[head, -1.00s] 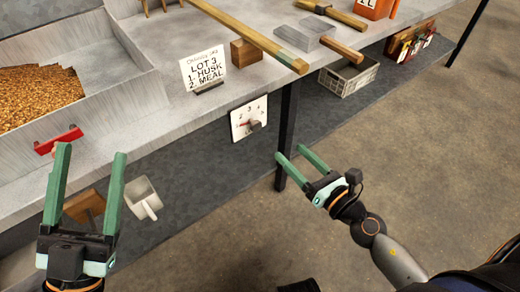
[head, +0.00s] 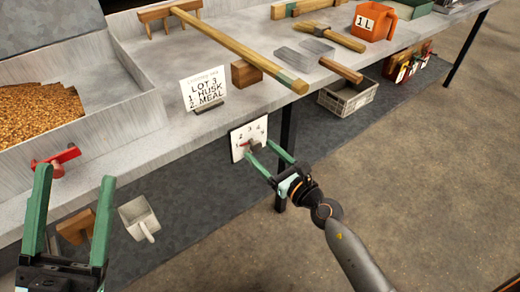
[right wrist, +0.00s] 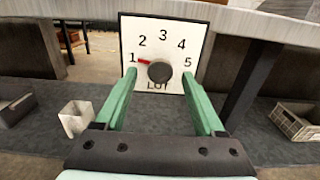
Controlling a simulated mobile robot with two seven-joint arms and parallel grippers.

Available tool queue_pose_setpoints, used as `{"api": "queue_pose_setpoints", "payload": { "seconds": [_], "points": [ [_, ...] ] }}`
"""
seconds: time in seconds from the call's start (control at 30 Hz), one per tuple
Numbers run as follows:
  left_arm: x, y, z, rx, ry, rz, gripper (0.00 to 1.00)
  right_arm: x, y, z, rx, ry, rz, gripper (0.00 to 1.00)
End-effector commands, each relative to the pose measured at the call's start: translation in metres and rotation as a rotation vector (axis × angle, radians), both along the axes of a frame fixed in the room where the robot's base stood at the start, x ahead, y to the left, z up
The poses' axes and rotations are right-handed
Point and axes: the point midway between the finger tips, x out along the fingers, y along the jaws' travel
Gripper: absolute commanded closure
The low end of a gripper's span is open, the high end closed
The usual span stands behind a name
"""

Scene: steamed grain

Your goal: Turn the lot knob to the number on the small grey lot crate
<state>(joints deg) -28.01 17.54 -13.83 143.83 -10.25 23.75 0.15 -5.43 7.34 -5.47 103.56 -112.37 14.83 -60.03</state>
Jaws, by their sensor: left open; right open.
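The lot knob (right wrist: 159,72) is a dark round knob on a white plate (right wrist: 186,30) numbered 1 to 5. Its red pointer is at 1. The plate hangs at the table's front edge and shows in the head view (head: 240,132). My right gripper (head: 259,149) is open in front of the plate. In the right wrist view its fingertips (right wrist: 159,76) appear either side of the knob; contact cannot be told. The small grey lot crate (head: 340,103) sits under the table to the right; no number is legible on it. My left gripper (head: 75,174) is open and empty near the red handle.
A card (head: 204,89) reading "LOT 3, 1. HUSK, 2. MEAL" stands on the table (head: 150,70). A table leg (head: 287,130) is right of the plate. A red handle (head: 62,158) is on the grain bin's front. A white scoop (head: 138,217) lies below the table.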

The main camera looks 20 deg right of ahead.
Motion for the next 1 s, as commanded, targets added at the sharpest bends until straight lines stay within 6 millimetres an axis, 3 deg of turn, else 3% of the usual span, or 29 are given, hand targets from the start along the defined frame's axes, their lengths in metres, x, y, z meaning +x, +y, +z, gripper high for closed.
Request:
{"api": "queue_pose_setpoints", "payload": {
  "seconds": [0.2, 0.5, 1.0],
  "points": [
    [0.0003, 0.0001, -0.0024, -0.003, 0.004, -0.002, 0.3, 0.0142, 0.0049, -0.0004, 0.002, 0.001, -0.001, 0.29],
    [0.0004, -0.0001, -0.0024, -0.003, 0.005, -0.003, 0.3, 0.015, 0.0052, -0.0004, 0.001, 0.001, 0.0, 0.3],
    [0.0003, -0.0004, -0.0025, -0.003, 0.005, -0.003, 0.3, 0.0147, 0.0051, -0.0003, 0.001, 0.0, 0.0, 0.86]
  ]
}}
